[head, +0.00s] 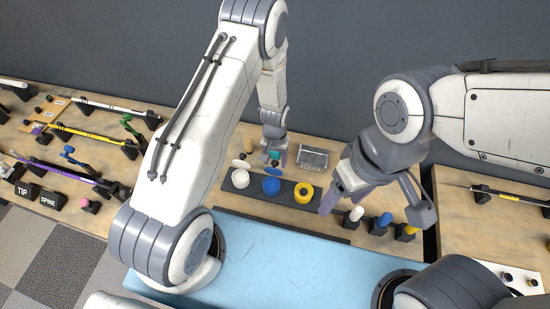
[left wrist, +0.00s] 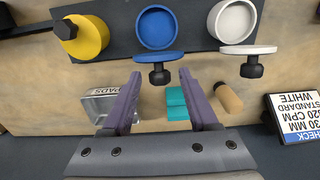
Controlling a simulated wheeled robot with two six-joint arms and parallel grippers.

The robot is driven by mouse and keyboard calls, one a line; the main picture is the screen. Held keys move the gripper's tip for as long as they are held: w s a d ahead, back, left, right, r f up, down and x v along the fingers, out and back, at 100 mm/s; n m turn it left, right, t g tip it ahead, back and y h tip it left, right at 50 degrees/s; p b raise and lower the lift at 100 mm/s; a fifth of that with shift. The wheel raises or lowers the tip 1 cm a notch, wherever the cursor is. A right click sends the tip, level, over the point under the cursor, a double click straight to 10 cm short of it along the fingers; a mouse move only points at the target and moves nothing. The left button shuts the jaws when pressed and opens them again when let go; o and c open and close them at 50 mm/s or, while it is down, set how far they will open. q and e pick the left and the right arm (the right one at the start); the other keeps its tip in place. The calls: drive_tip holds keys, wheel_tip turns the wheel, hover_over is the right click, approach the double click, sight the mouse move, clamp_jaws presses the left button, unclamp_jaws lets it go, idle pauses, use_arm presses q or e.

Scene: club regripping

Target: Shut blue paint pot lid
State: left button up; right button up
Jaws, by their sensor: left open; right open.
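The blue paint pot (head: 271,186) stands in the dark tray between a white and a yellow pot. It is open in the left wrist view (left wrist: 157,28). Its blue lid (left wrist: 158,56) stands edge-on at the pot's rim, with its black knob (left wrist: 160,74) pointing away from the pot. My left gripper (head: 275,158) is open above the bench behind the pots. In the left wrist view its purple fingertips (left wrist: 160,76) lie on either side of the knob; whether they touch it I cannot tell. My right gripper (head: 333,197) is open and empty, right of the yellow pot.
The white pot (left wrist: 232,20) is open, its lid (left wrist: 248,50) edge-on beside it. The yellow pot (left wrist: 88,35) has a black knob on top and looks shut. A clear box (left wrist: 100,106), a teal block (left wrist: 177,104) and a cork-coloured piece (left wrist: 229,97) lie close to my left gripper.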

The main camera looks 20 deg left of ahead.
use_arm(q)
clamp_jaws()
